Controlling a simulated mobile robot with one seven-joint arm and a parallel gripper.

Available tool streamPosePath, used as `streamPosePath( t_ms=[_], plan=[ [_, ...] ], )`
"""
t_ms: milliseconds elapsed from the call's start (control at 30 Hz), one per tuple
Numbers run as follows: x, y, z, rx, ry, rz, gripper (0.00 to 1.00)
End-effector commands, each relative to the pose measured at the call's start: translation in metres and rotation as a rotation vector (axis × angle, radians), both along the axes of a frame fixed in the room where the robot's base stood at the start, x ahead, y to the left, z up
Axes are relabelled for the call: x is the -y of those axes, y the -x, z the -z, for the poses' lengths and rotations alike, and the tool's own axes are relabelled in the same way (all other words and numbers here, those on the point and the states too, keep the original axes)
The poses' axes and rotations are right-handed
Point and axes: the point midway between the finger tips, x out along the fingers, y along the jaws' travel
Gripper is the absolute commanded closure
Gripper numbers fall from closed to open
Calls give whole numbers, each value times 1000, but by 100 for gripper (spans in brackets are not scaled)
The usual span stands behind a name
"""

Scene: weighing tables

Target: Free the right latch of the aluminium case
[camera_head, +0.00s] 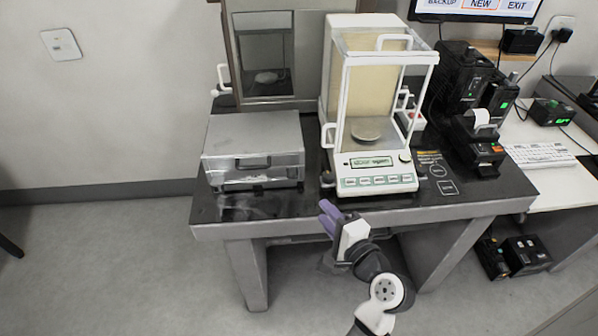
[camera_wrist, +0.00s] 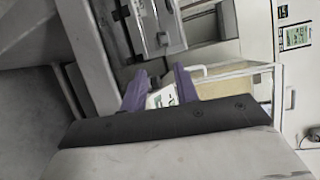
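The aluminium case (camera_head: 253,140) lies closed on the left part of the dark table, with its handle on the front face. Its front, turned sideways, appears near the top of the wrist view (camera_wrist: 147,20). A small latch-like part (camera_wrist: 163,39) shows at the case's near end there; whether it is fastened I cannot tell. My gripper (camera_head: 328,214) has purple fingers and is in front of the table edge, to the right of and below the case, apart from it. In the wrist view the fingers (camera_wrist: 160,88) are spread with nothing held between them.
A balance with a glass draft shield (camera_head: 378,120) stands just right of the case, its front panel close to my fingers. A dark-framed cabinet (camera_head: 268,50) stands behind. Black devices (camera_head: 470,100) fill the table's right side. The floor in front is free.

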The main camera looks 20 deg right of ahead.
Motion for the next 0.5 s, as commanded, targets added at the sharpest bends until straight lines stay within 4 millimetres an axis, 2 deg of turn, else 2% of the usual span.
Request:
streamPosePath(
  t_ms=[167,500],
  plan=[
    [-4,-24,1,0,-2,-4,70],
    [-12,-95,10,1,-2,-4,70]
  ],
)
